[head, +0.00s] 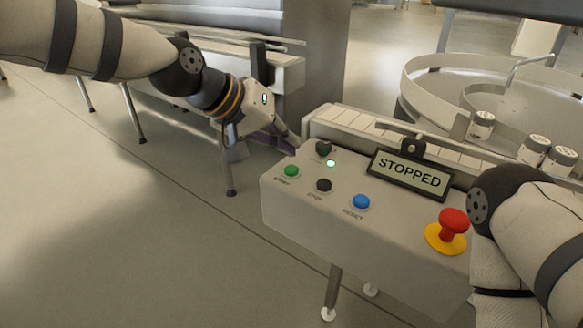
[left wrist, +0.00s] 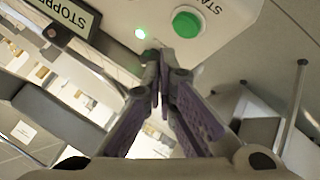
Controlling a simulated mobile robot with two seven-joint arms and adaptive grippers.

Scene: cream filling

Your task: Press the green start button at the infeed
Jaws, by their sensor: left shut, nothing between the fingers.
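The green start button (head: 291,171) is at the left end of the control box (head: 370,240). In the left wrist view the green button (left wrist: 187,22) is large, just beyond and right of the fingertips. My left gripper (head: 294,146) is shut and empty, a little behind and above the button in the head view. Its fingertips (left wrist: 157,50) come together near the box face in the left wrist view; I cannot tell whether they touch it. A small lit green lamp (head: 330,163) glows beside the button. The display (head: 410,173) reads STOPPED. My right gripper is not in view.
A black stop button (head: 324,186), a blue reset button (head: 361,202) and a red emergency stop (head: 453,224) share the panel. A dark knob (head: 323,148) stands close to my left fingers. Several jars (head: 482,126) stand at the round table. Floor left of the box is clear.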

